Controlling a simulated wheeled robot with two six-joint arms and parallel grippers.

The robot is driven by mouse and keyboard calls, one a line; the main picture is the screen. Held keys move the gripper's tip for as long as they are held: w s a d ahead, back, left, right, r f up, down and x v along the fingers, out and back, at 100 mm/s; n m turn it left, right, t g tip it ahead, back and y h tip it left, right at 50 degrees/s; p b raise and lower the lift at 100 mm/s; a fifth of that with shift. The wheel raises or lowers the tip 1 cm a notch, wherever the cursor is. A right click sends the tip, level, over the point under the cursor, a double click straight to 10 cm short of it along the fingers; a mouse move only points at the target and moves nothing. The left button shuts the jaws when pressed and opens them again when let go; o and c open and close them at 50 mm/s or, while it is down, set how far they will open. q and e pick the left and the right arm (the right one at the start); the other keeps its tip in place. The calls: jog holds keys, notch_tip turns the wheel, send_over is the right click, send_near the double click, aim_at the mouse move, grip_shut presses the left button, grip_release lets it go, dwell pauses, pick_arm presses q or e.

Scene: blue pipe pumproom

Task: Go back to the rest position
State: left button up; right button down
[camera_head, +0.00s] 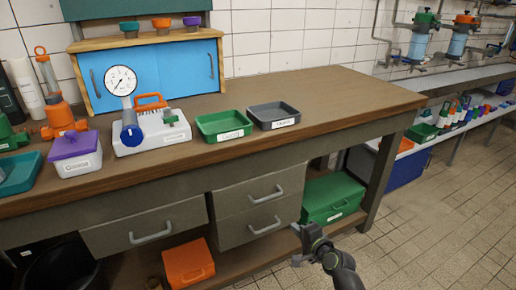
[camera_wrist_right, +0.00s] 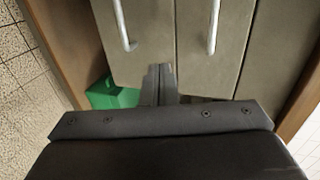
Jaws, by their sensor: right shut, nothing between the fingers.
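My right gripper (camera_head: 301,245) is in the lower middle of the head view, in front of the workbench and below its top. It is shut and empty. In the right wrist view its closed fingers (camera_wrist_right: 158,84) point toward the drawer fronts (camera_wrist_right: 152,40), with nothing between them. I cannot tell whether the fingertips touch the drawers. My left gripper is not in view.
The wooden workbench (camera_head: 330,95) carries a gauge device (camera_head: 150,130), a green tray (camera_head: 223,125) and a grey tray (camera_head: 273,115). Below are drawers (camera_head: 262,195), a green box (camera_head: 332,198) and an orange box (camera_head: 188,262). Tiled floor (camera_head: 440,220) is clear at right.

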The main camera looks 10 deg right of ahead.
jog(key=s+d+f+n+g+h, duration=0.1)
jog(key=s+d+f+n+g, duration=0.2)
jog(key=s+f, duration=0.8)
jog(key=s+d+f+n+g+h, duration=0.2)
jog(key=s+f+n+g, duration=0.2)
jog(key=s+f, duration=0.7)
pick_arm(q)
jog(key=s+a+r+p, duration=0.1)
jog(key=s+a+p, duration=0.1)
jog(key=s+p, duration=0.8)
jog(key=p, duration=0.6)
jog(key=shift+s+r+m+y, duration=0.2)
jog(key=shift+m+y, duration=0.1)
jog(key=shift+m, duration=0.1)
pick_arm(e)
jog(key=s+d+f+n+g+h, duration=0.1)
jog(key=s+d+n+g, duration=0.1)
jog(key=s, duration=1.5)
jog(key=s+d+f+n+g+h, duration=0.1)
jog(key=s+d+n+g+h, duration=0.1)
jog(key=s, duration=1.6)
jog(key=shift+d+f+n+g, duration=0.15)
jog(key=shift+d+n+g, duration=0.55)
jog(key=shift+d+n, duration=0.55)
